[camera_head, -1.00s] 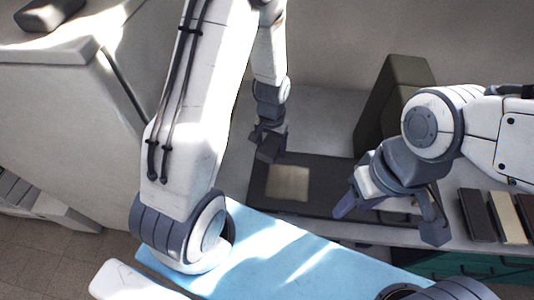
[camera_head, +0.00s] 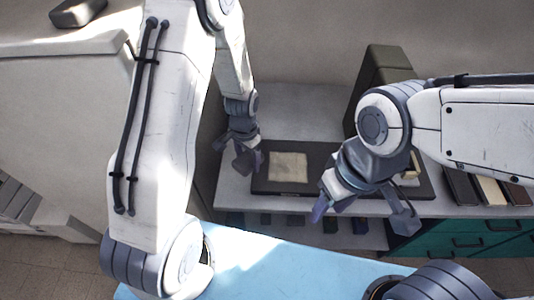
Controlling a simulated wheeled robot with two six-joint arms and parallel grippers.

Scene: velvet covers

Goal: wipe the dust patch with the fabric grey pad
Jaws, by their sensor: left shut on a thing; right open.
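The dust patch (camera_head: 288,167) is a pale beige square on the left part of a dark mat (camera_head: 312,157) on the light worktop. My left gripper (camera_head: 240,160) is just left of the patch, by the mat's left edge. It is shut on a small dark grey piece, which I take for the fabric grey pad; the fingers mostly hide it, and I cannot tell whether it touches the surface. My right gripper (camera_head: 360,212) is open, its fingers spread and empty, in front of the right part of the mat.
A small beige-topped thing (camera_head: 411,168) is partly hidden behind my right gripper. A dark olive upright block (camera_head: 385,62) stands at the back. Dark and cream slabs (camera_head: 490,188) lie at the right, above teal drawers (camera_head: 480,243). Small dark items line a lower shelf.

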